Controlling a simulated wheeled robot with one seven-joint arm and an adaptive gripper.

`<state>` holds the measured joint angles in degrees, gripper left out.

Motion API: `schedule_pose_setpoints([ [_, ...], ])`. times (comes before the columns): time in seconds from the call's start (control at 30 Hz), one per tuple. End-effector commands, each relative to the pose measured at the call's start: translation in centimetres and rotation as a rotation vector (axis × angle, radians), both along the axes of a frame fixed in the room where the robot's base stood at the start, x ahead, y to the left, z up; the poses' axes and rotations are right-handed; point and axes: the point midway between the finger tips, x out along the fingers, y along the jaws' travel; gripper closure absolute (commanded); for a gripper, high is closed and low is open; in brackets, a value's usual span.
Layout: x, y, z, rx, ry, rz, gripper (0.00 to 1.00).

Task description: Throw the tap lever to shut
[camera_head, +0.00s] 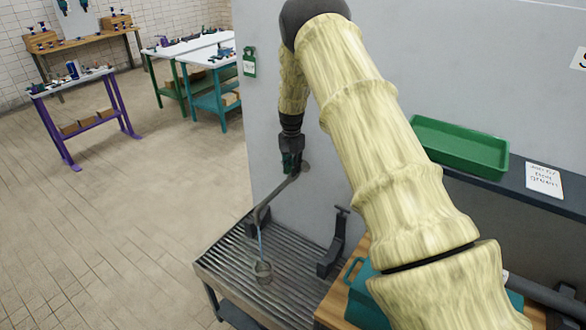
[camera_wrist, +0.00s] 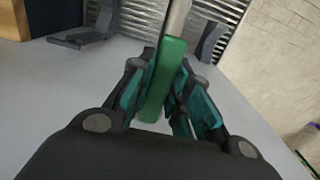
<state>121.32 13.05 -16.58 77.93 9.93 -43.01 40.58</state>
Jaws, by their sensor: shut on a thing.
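My gripper (camera_head: 290,165) is at the grey wall, beside the round mount of the tap (camera_head: 280,190). In the wrist view my gripper (camera_wrist: 160,95) is shut on the green grip of the tap lever (camera_wrist: 163,80). A grey metal rod runs from the grip out of the top of that view. In the head view the lever is mostly hidden by the gripper. The tap's grey pipe slopes down left from the wall.
A dark bracket (camera_head: 335,245) stands at the bench's right. A green tray (camera_head: 460,146) and a white card (camera_head: 544,180) are on a dark shelf at right. Open tiled floor lies at left, with worktables beyond.

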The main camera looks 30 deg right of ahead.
Motion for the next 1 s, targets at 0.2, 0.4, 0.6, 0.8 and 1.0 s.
schedule_pose_setpoints([
  [0.2,0.1,-0.2,-0.4,0.014,0.0,-0.001,1.0],
  [0.4,0.1,-1.3,-0.6,0.015,-0.002,-0.043,1.0],
  [0.6,-0.1,-1.8,-0.8,0.011,-0.003,-0.156,1.0],
  [0.8,-0.2,-1.9,-0.8,0.009,0.0,-0.329,1.0],
  [1.0,-0.3,-1.9,-0.9,0.007,0.002,-0.521,1.0],
])
